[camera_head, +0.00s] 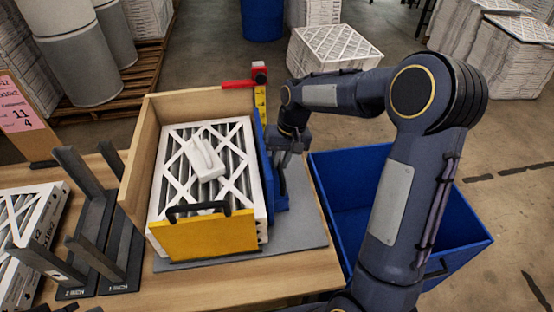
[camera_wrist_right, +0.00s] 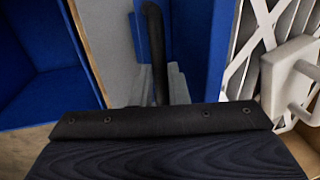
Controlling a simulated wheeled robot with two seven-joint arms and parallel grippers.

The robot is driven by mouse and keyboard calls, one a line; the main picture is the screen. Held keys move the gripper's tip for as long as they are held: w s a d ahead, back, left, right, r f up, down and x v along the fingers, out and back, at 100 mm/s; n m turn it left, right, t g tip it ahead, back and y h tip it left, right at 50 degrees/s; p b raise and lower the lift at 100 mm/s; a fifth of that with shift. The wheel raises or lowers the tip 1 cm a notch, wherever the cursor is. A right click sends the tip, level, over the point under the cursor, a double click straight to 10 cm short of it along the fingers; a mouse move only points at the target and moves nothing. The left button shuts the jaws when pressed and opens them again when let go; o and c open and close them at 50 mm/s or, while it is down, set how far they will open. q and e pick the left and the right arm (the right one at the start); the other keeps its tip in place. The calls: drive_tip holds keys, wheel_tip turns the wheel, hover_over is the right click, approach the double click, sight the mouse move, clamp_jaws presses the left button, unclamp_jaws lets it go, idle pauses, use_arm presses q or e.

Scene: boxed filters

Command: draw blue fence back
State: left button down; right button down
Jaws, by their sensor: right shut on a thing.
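The blue fence (camera_head: 265,165) stands upright along the right side of a stack of white-framed filters (camera_head: 240,144), close against it. In the right wrist view the blue fence (camera_wrist_right: 202,45) shows with a black bar handle (camera_wrist_right: 153,45) on its side. My right gripper (camera_head: 288,143) reaches in from the right beside the fence. In the wrist view its grey fingertips (camera_wrist_right: 172,84) are shut on the handle; the exact contact is partly hidden. My left gripper is in neither view.
A wooden frame (camera_head: 137,155) borders the filters at left and back, with a yellow panel (camera_head: 205,236) in front. A white handled block (camera_head: 206,160) lies on top. A blue bin (camera_head: 460,225) stands at right, and dark racks (camera_head: 100,225) at left.

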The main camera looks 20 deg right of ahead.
drive_tip(key=s+d, duration=0.1)
drive_tip(key=d, duration=0.5)
drive_tip(key=shift+s+d, duration=0.35)
drive_tip(key=shift+r, duration=0.1)
drive_tip(key=c, duration=1.7)
unclamp_jaws()
drive_tip(key=shift+d, duration=0.15)
wheel_tip(320, 180, up, 8)
drive_tip(key=d+b, duration=0.1)
drive_tip(key=shift+s+d+f, duration=0.15)
drive_tip(key=shift+s+f, duration=0.05)
drive_tip(key=shift+s, duration=0.05)
